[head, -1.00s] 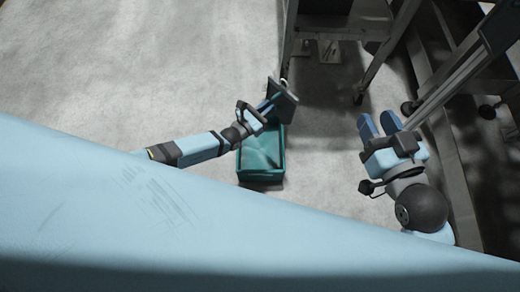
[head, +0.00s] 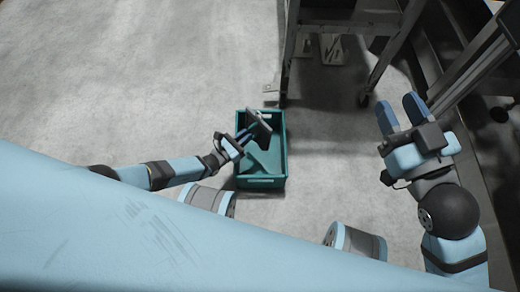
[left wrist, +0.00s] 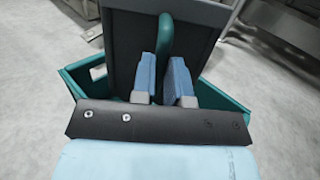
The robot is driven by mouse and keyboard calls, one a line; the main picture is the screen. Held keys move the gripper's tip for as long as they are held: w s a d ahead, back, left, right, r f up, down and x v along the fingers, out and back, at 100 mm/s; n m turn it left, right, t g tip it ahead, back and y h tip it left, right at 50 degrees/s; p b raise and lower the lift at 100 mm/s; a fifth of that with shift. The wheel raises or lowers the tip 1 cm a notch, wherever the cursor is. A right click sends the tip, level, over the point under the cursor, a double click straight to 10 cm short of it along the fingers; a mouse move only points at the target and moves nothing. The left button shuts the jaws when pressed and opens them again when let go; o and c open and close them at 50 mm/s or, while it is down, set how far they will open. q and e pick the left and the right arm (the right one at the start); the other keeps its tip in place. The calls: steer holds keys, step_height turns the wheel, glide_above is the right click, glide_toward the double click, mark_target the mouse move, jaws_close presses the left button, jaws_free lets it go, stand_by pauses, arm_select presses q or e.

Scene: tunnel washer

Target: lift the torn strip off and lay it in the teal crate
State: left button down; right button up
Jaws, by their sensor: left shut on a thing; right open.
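My left gripper (head: 246,134) is shut on the torn strip (head: 259,121), a dark flat piece with a teal loop between the blue fingers. It shows as a dark panel in the left wrist view (left wrist: 122,50). In the head view the strip overlaps the far part of the teal crate (head: 262,183); whether it touches the crate is unclear. The crate stands on the floor, its walls on both sides of the strip in the left wrist view (left wrist: 226,100). My right gripper (head: 399,108) is open and empty at the right, away from the crate.
A grey metal frame with legs (head: 290,55) stands just beyond the crate. A dark rail structure (head: 470,75) runs along the right, near my right gripper. The pale floor (head: 150,70) is clear to the left of the crate.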

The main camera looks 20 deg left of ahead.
arm_select(q)
steer(key=shift+f, duration=0.3)
steer(key=c, duration=1.1)
jaws_free()
steer(key=shift+o, duration=0.2)
steer(key=p+v, duration=0.2)
steer(key=v, duration=1.1)
steer(key=shift+s+a+p, duration=0.2)
steer(key=shift+s+p, duration=0.1)
steer(key=shift+s, duration=0.05)
arm_select(e)
steer(key=shift+s+a+f+m+g+h, duration=0.15)
steer(key=shift+s+a+m+g+h, duration=0.25)
steer(key=shift+m, duration=0.4)
arm_select(q)
steer(key=shift+f, duration=0.1)
arm_select(e)
steer(key=shift+d, duration=0.1)
